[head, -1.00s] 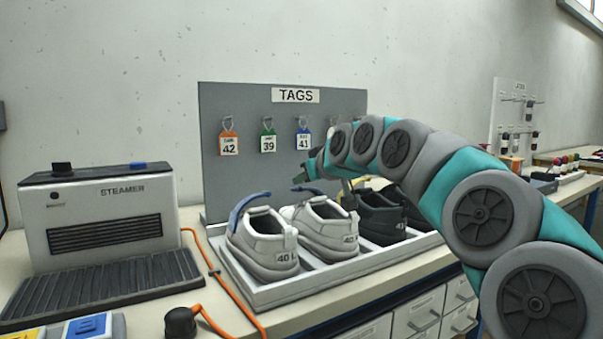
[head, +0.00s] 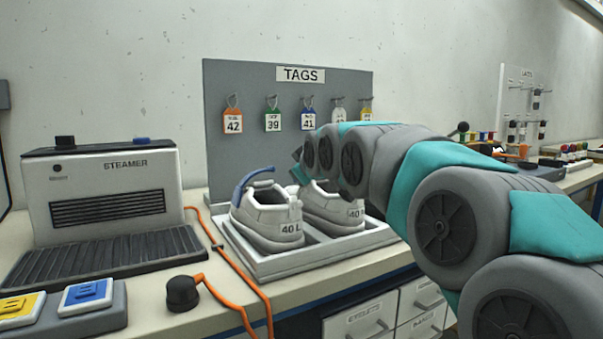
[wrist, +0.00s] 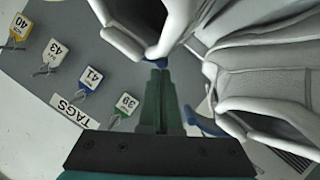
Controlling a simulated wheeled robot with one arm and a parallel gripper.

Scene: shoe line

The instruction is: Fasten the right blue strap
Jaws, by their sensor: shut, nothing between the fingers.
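The left shoe (head: 268,217), white and marked 40 L, sits in the tray with its blue strap (head: 250,182) raised and curved. That strap also shows in the wrist view (wrist: 203,122). The right shoe (head: 336,208), white and marked 40, stands beside it, partly hidden by my arm. In the wrist view, the right shoe (wrist: 125,28) is at the top, and a small part of the right blue strap (wrist: 154,63) shows at my fingertips. My gripper (wrist: 160,72) is shut and empty, its tips at or very close to that strap; contact cannot be told. The rest of that strap is hidden.
The white tray (head: 300,262) holds the shoes; its right part is behind my arm. A tag board (head: 235,165) stands behind. A steamer (head: 105,190), an orange cable (head: 250,284) and a black knob (head: 182,293) are left of the tray.

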